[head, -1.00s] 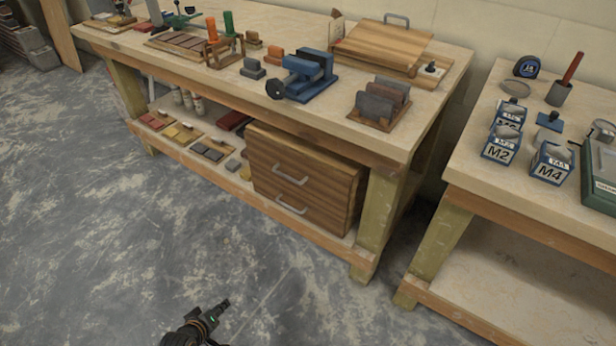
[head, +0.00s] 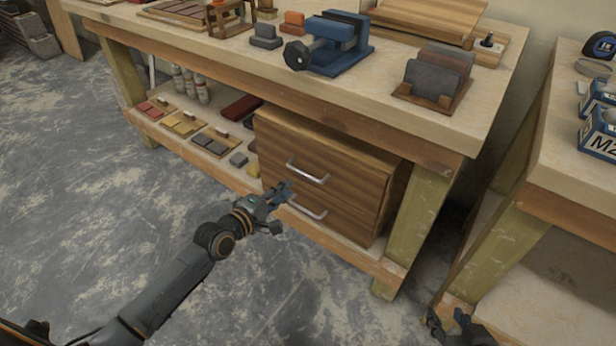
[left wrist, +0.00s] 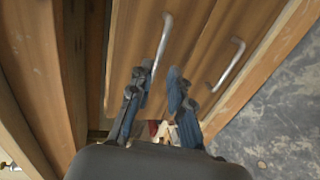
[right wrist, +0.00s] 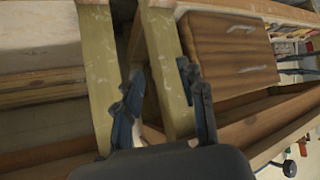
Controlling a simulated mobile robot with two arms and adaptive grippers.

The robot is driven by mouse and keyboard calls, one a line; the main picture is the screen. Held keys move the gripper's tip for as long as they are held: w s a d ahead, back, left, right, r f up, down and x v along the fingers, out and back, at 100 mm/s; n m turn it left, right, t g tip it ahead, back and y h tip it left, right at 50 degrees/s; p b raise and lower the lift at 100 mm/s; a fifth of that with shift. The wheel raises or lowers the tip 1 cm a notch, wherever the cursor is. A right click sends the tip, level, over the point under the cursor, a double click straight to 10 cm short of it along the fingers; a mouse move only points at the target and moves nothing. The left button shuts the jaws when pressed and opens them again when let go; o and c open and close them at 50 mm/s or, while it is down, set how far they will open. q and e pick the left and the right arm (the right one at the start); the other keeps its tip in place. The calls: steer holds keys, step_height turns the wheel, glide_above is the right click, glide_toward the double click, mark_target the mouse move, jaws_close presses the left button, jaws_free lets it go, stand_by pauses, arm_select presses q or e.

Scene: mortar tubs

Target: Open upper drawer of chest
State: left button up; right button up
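The wooden chest (head: 335,215) stands on the lower shelf of the workbench. Its upper drawer has a metal handle (head: 308,172) and its lower drawer another handle (head: 307,207); both drawers look shut. My left gripper (head: 284,205) is in front of the chest, at its left side in the head view. In the left wrist view its fingers (left wrist: 160,92) are apart, with the upper handle (left wrist: 164,42) just beyond the left fingertip. Nothing is between the fingers. My right gripper (head: 447,320) is low at the right, near the second bench; its fingers are apart and empty in the right wrist view (right wrist: 160,85).
The bench leg (head: 412,225) stands right of the chest. A second bench (head: 560,150) is at the right. A blue vise (head: 335,45) and a rack of grey plates (head: 435,80) sit on the bench top. The floor in front is clear.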

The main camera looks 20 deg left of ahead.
mark_target(307, 174)
arm_select(q)
steer(key=b+x, duration=0.3)
steer(key=x, duration=0.7)
steer(key=shift+a, duration=0.1)
steer(key=shift+w+f, duration=0.1)
steer(key=shift+w, duration=0.1)
arm_select(e)
steer(key=w+a+r+t+y, duration=0.1)
steer(key=w+a+r+t, duration=0.1)
steer(key=r+t, duration=0.3)
steer(key=w+a+r+t+y, duration=0.1)
steer(key=w+r+t, duration=0.3)
steer(key=r, duration=0.5)
steer(key=shift+a+r+t+y, duration=0.35)
steer(key=shift+a+t+y, duration=0.05)
steer(key=shift+y, duration=0.1)
arm_select(q)
jaws_close()
